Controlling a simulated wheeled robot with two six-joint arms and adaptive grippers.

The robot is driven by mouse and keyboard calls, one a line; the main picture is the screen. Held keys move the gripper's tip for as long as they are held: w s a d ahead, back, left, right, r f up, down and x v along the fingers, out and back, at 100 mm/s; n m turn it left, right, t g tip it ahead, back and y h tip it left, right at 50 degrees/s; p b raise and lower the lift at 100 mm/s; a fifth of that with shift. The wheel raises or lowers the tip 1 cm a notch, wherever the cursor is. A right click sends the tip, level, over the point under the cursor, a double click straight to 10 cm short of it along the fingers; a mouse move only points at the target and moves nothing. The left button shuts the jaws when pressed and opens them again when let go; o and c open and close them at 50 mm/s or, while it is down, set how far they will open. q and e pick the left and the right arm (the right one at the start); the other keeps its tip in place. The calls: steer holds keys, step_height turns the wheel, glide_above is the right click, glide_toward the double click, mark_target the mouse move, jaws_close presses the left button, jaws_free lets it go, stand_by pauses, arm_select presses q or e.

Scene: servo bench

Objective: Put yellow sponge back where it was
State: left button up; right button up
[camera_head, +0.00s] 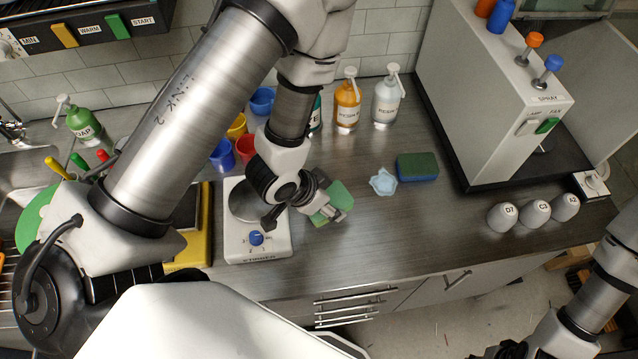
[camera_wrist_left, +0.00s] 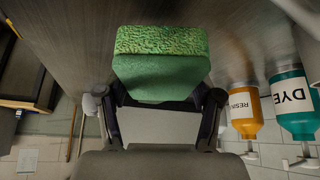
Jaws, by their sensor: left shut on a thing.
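The yellow sponge (camera_head: 336,194) shows mostly its green face, with a little yellow at its lower edge, in the head view. My left gripper (camera_head: 318,208) is shut on it, just right of the white scale-like device. In the left wrist view, the sponge (camera_wrist_left: 160,65) stands out between the fingers of the gripper (camera_wrist_left: 165,105), its textured green side showing. Whether it touches the counter is unclear. My right gripper (camera_head: 510,350) is only partly in view at the lower right edge, and its jaws cannot be made out.
Bottles (camera_head: 347,105) stand behind, and the white device (camera_head: 258,240) is left of the gripper. Several grey knobs (camera_head: 535,213) stand right; the counter's front middle is clear.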

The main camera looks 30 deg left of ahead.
arm_select(q)
steer(key=w+a+f+b, duration=0.1)
steer(key=b, duration=0.2)
steer(key=shift+w+a+f, duration=0.25)
steer(key=shift+w+a, duration=0.1)
steer(key=shift+w+a+r+b, duration=0.3)
steer(key=shift+w, duration=0.3)
steer(key=shift+w+a+r+b, duration=0.25)
steer(key=shift+w+a+r, duration=0.05)
steer(key=shift+w, duration=0.25)
steer(key=w+a, duration=0.1)
steer(key=w+a+p, duration=0.2)
steer(key=shift+w+a+f, duration=0.3)
steer(key=shift+w, duration=0.05)
step_height(320, 180, down, 3)
steer(key=shift+s+d+f+p, duration=0.1)
steer(key=shift+d+p, duration=0.05)
steer(key=shift+p, duration=0.55)
steer(key=shift+d+f, duration=0.1)
steer(key=shift+f, duration=0.15)
arm_select(e)
step_height(320, 180, down, 3)
arm_select(q)
steer(key=o, duration=1.5)
steer(key=shift+a, duration=0.2)
steer(key=shift+d, duration=0.1)
